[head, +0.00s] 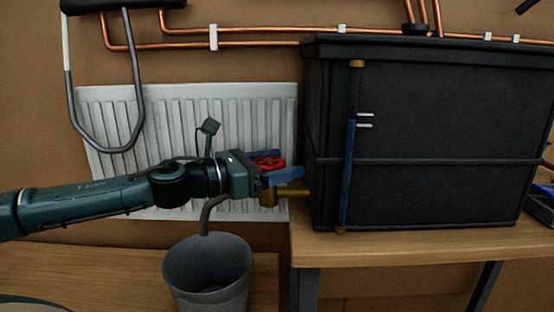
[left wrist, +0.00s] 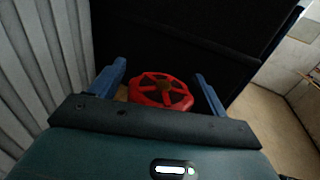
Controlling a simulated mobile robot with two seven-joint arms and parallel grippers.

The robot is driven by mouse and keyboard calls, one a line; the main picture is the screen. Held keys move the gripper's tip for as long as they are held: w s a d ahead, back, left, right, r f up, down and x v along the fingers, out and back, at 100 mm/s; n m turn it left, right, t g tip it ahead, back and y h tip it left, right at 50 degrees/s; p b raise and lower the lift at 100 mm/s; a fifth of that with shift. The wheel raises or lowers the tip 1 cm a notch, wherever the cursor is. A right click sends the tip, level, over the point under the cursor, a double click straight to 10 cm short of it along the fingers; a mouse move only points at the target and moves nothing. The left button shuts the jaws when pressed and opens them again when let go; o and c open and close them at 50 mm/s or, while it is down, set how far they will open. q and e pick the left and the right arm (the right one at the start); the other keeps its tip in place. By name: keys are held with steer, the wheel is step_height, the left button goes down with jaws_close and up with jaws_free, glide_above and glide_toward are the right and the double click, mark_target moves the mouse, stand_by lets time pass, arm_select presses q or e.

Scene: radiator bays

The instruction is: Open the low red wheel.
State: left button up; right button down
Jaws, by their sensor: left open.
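The low red wheel (head: 268,162) sits on a brass valve (head: 268,196) at the lower left of the black tank (head: 420,130). My left gripper (head: 280,165) comes in from the left with its blue fingers open around the wheel in the head view. In the left wrist view the red wheel (left wrist: 161,91) lies between the two spread fingers (left wrist: 162,88), with a gap to the right finger. Whether either finger touches the rim I cannot tell. The gripper hides part of the valve in the head view. My right gripper is out of view.
A grey bucket (head: 208,272) stands below my left forearm, under a curved spout. A white radiator (head: 110,125) is behind the arm. The tank stands on a wooden bench (head: 400,246). A blue-filled sight tube (head: 347,170) runs up the tank front. Copper pipes (head: 260,43) cross above.

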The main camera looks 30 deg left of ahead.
arm_select(q)
steer(key=c, duration=1)
